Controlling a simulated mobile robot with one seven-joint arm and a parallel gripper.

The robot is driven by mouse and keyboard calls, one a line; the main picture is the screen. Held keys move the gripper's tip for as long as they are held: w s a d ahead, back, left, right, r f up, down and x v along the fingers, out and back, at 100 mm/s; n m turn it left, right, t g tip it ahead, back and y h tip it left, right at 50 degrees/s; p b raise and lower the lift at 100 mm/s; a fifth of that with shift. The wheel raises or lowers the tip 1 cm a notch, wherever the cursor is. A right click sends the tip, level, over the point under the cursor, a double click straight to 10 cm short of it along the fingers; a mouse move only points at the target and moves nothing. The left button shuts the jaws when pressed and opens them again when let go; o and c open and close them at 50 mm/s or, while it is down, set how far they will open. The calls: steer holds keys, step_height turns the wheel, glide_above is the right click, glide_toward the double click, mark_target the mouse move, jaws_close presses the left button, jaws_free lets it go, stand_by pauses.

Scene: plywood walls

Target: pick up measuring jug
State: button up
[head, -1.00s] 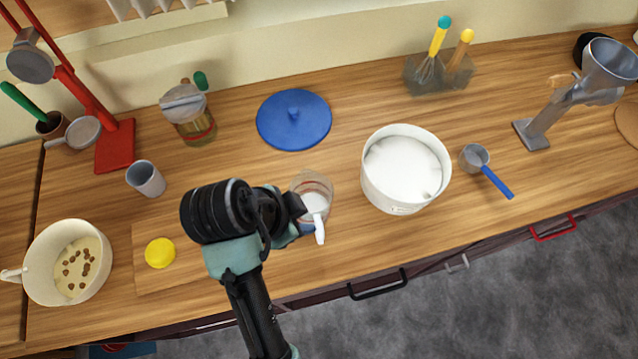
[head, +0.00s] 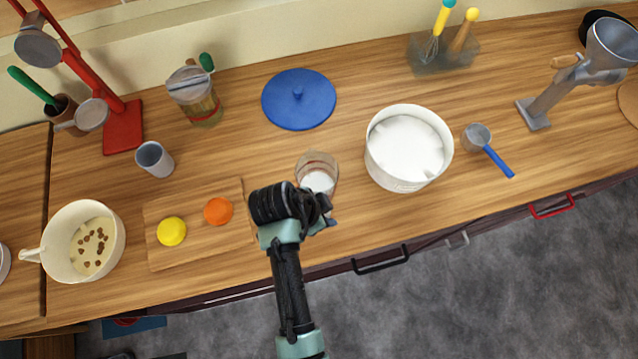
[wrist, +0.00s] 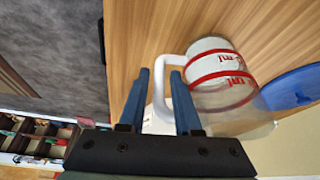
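The measuring jug (head: 318,170) is clear with red markings and has white contents in the head view. It stands upright on the wooden counter, left of the white pot. In the wrist view the jug (wrist: 225,85) appears sideways, with its white handle (wrist: 172,62) towards my fingers. My gripper (wrist: 160,72) is open, and its two blue fingers point at the handle. Part of the handle shows between the fingers and part is behind the right one; I cannot tell if they touch. In the head view my gripper (head: 327,220) is at the jug's near side and hides the handle.
A white pot (head: 378,168) stands close right of the jug, and a blue lid (head: 298,98) lies behind it. A board (head: 195,247) with yellow (head: 171,232) and orange (head: 218,211) round items is to the left. The counter's front edge is near.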

steer(key=shift+w+d+f, duration=0.1)
steer(key=shift+w+f, duration=0.05)
steer(key=shift+f, duration=0.3)
jaws_close()
stand_by(1.1)
